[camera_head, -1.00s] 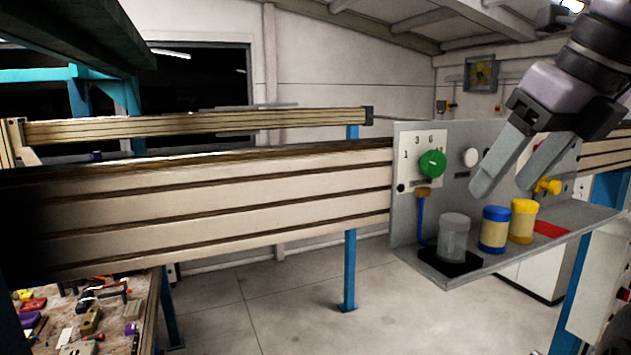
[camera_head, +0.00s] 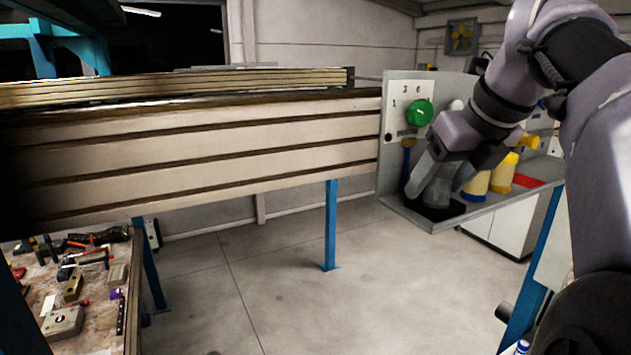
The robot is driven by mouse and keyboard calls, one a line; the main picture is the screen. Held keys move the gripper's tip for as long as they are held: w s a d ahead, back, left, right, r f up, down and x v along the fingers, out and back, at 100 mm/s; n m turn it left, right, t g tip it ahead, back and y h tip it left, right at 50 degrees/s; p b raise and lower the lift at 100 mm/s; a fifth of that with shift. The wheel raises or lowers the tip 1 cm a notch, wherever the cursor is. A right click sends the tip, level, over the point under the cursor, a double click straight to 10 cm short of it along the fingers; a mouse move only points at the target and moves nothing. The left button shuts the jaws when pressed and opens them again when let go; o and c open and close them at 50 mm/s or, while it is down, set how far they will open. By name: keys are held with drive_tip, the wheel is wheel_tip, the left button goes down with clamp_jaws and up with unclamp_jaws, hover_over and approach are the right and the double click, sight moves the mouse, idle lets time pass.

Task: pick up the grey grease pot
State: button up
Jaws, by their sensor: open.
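The grey grease pot (camera_head: 437,191) stands upright on a black pad (camera_head: 452,210) at the left end of the grey shelf. My gripper (camera_head: 430,186) reaches down to it from the upper right. The jaws are open, with one finger at the pot's left side. The other finger is hard to tell from the pot, so I cannot tell whether either touches it. The gripper hides the pot's top.
A blue and cream pot (camera_head: 476,184) and a yellow and cream pot (camera_head: 502,174) stand close on the right, partly hidden by my arm. Behind is a panel with a green knob (camera_head: 419,112). A red patch (camera_head: 526,181) lies farther right.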

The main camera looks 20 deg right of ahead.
drive_tip(key=shift+w+d+f, duration=0.2)
drive_tip(key=shift+w, duration=0.05)
drive_tip(key=shift+s+a, duration=0.1)
drive_tip(key=shift+a, duration=0.05)
drive_tip(key=c, duration=0.4)
clamp_jaws()
drive_tip(key=shift+r, duration=0.1)
